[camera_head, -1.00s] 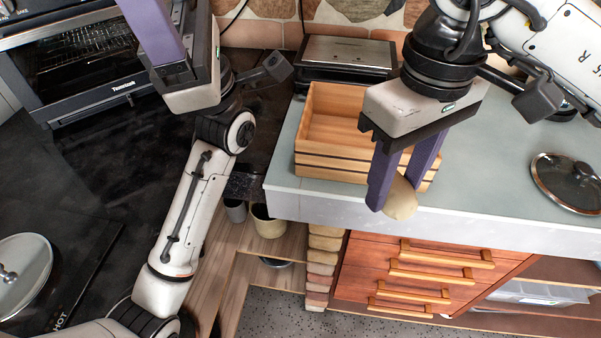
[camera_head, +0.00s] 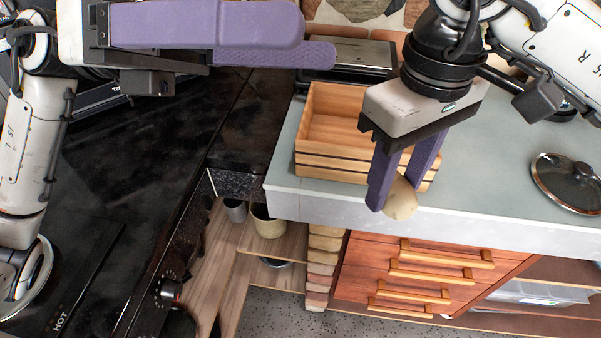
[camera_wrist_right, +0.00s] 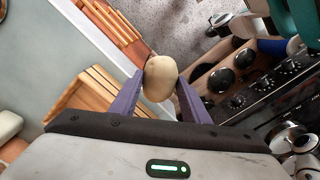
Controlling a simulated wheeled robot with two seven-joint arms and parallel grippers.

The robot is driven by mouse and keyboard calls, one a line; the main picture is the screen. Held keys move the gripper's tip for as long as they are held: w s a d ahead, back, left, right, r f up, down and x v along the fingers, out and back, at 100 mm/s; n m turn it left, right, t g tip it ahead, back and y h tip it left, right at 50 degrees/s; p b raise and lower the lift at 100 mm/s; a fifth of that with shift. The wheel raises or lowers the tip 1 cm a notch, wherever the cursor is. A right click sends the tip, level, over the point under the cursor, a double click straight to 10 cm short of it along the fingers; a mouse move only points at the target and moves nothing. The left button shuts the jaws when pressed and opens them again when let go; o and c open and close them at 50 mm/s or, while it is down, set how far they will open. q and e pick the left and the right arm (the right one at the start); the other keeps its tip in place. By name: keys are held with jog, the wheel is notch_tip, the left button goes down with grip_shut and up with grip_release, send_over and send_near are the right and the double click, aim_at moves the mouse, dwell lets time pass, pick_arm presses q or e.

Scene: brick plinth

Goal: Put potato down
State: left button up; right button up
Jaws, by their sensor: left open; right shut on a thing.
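The potato (camera_head: 402,200) is pale tan and is gripped between the purple fingers of my right gripper (camera_head: 394,190). In the head view it shows in front of the grey counter's front edge, beside the wooden crate. The right wrist view also shows the potato (camera_wrist_right: 160,78) between the two fingertips. My left gripper (camera_head: 320,38) is at the top left of the head view, its purple fingers pointing right, open and empty. It is well apart from the potato.
An open wooden crate (camera_head: 340,120) stands on the grey counter (camera_head: 490,170). A glass lid (camera_head: 572,180) lies at the right, with bare counter between. A black stovetop (camera_head: 120,190) is at the left. A metal appliance (camera_head: 350,52) stands behind the crate. Wooden drawers (camera_head: 420,270) are below.

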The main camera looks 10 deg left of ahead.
pick_arm(q)
notch_tip(320, 180, down, 17)
jog(key=w+d+m+t+y, duration=0.1)
jog(key=w+m+t+y, duration=0.15)
jog(key=t+y, duration=0.3)
jog(key=shift+y, duration=0.25)
jog(key=x, duration=0.8)
jog(key=s+x, duration=0.1)
jog(key=x, duration=0.3)
jog(key=shift+d, duration=0.25)
jog(key=c, duration=1)
jog(key=shift+c, duration=0.8)
pick_arm(e)
jog(key=o, duration=1.2)
